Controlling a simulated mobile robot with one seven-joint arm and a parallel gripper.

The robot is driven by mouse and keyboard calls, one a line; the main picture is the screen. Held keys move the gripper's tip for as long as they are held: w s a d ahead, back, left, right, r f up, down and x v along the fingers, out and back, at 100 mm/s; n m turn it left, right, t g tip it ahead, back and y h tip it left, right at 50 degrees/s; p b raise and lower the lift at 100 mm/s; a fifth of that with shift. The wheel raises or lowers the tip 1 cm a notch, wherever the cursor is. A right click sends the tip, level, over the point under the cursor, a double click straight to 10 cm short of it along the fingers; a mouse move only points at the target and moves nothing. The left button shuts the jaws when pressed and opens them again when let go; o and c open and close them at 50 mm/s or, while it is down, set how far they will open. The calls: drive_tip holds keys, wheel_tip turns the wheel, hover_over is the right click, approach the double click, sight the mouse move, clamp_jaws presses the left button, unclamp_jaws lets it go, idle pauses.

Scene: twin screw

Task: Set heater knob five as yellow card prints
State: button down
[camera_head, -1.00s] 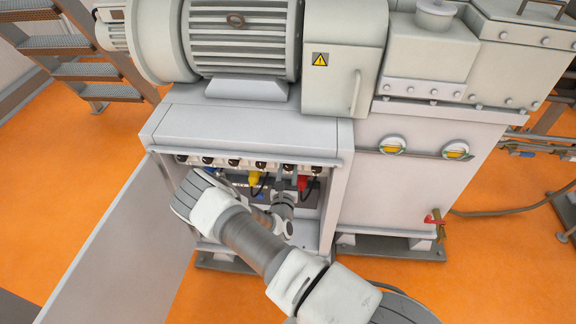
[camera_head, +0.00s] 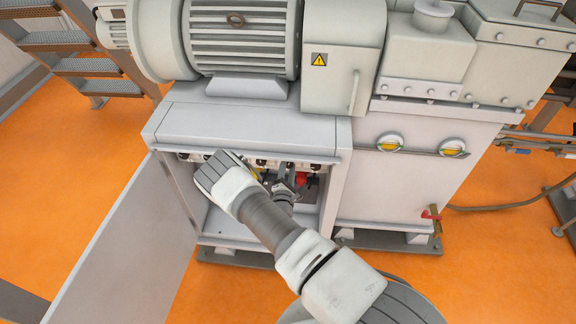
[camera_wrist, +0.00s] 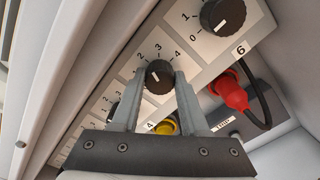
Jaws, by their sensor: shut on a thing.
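My gripper (camera_wrist: 161,82) is shut on a round black knob (camera_wrist: 158,77) with a white pointer line, one finger on each side. Going by the neighbouring labels 4 and 6, this is heater knob five; its own label is hidden. The numbers 2, 3 and 4 show around its upper side. The pointer seems to lean up toward the 2–3 side, but I cannot tell its exact setting. No yellow card shows in either view.
Knob six (camera_wrist: 222,15) is at upper right, with a red plug (camera_wrist: 232,92) and cable below it. A yellow plug (camera_wrist: 165,127) is below the held knob. The open cabinet door (camera_head: 115,245) stands to the left of my arm.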

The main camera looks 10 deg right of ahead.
drive_tip(key=m, duration=0.4)
drive_tip(key=shift+f+m, duration=0.1)
drive_tip(key=shift+m, duration=0.2)
idle(0.3)
drive_tip(key=shift+c, duration=2.1)
unclamp_jaws()
drive_tip(key=shift+s, duration=0.1)
drive_tip(key=v, duration=1.7)
